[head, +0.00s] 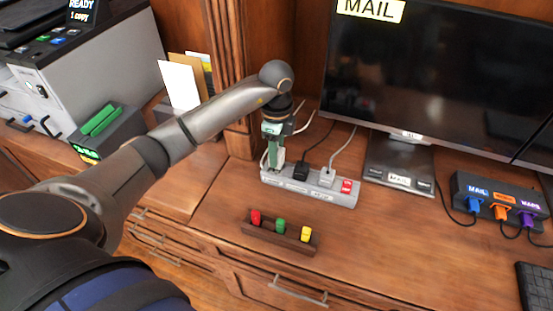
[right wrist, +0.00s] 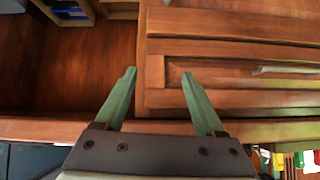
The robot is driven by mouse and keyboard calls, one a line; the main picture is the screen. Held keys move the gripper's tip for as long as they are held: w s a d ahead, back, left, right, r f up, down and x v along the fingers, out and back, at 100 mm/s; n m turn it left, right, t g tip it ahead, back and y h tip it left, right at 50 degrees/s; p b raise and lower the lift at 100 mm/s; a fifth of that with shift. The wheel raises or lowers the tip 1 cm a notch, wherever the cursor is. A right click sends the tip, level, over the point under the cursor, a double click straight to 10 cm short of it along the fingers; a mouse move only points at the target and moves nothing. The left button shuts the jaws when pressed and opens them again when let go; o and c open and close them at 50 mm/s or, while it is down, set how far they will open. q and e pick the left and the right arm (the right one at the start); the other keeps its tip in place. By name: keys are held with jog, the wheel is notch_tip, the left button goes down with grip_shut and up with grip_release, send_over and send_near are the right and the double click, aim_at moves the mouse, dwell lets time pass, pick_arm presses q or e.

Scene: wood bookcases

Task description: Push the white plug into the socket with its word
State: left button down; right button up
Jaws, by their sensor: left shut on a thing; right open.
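The light grey power strip (head: 343,199) lies on the desk, with small labels along its front that are too small to read. My left gripper (head: 276,154) points down at the strip's left end and is shut on a white plug (head: 280,156), mostly hidden by the fingers. The plug is at or just above the leftmost socket; I cannot tell how deep it sits. A black plug (head: 301,171) and a pale plug (head: 327,177) stand in the strip to its right. My right gripper (right wrist: 159,75) is open and empty in the right wrist view, above drawer fronts.
A wooden holder (head: 270,237) with red, green and yellow pieces lies in front of the strip. A monitor (head: 425,75) labelled MAIL stands behind right. A dark hub (head: 480,190) with coloured plugs is at right. A printer (head: 75,75) stands left.

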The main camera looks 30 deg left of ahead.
pick_arm(q)
notch_tip(320, 180, down, 2)
jog(key=shift+s+f, duration=0.1)
jog(key=shift+f, duration=0.15)
